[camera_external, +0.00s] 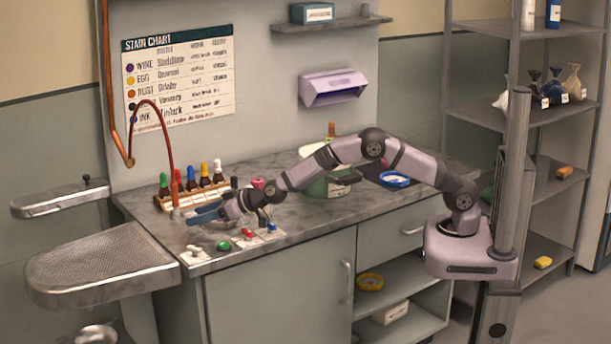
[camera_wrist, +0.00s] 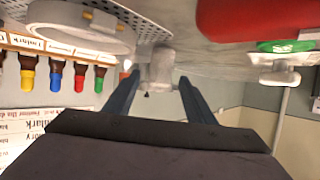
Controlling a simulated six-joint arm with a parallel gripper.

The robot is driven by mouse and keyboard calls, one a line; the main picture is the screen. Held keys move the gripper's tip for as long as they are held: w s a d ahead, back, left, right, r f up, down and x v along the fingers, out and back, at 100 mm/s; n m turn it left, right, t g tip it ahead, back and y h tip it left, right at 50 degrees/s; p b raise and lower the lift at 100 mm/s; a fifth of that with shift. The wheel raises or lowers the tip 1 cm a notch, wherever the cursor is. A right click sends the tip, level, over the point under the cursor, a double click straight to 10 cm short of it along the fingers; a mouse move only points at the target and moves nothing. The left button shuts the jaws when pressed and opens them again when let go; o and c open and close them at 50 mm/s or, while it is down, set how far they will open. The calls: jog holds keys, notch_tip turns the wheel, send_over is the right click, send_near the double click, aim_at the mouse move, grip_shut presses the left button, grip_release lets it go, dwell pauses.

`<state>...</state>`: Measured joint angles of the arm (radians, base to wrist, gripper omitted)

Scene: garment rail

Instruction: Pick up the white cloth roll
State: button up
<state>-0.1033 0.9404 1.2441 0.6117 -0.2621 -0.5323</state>
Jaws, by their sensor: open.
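My gripper (camera_external: 192,216) is over the left end of the counter, its two blue fingers apart. In the wrist view the fingers (camera_wrist: 158,77) stand to either side of a pale, roll-like thing (camera_wrist: 159,64), with nothing visibly clamped. This looks like the white cloth roll, but the view is too coarse to be sure. I cannot tell how far it lies between the fingers. In the external view the fingers largely cover that spot. Another small whitish piece (camera_external: 193,250) lies near the counter's front left corner.
Dropper bottles with coloured tops (camera_external: 191,178) stand in a rack behind the gripper. A green button-like item (camera_external: 222,246), a red one (camera_external: 248,233) and a blue one (camera_external: 271,226) lie in front. A copper pipe (camera_external: 104,80) hangs nearby. A perforated metal board (camera_external: 100,262) is at the left.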

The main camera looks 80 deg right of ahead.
jog(key=shift+w+f, duration=0.25)
jog(key=shift+w, duration=0.3)
jog(key=shift+c, duration=0.6)
jog(key=c, duration=1)
notch_tip(320, 180, up, 10)
jog(key=p, duration=0.5)
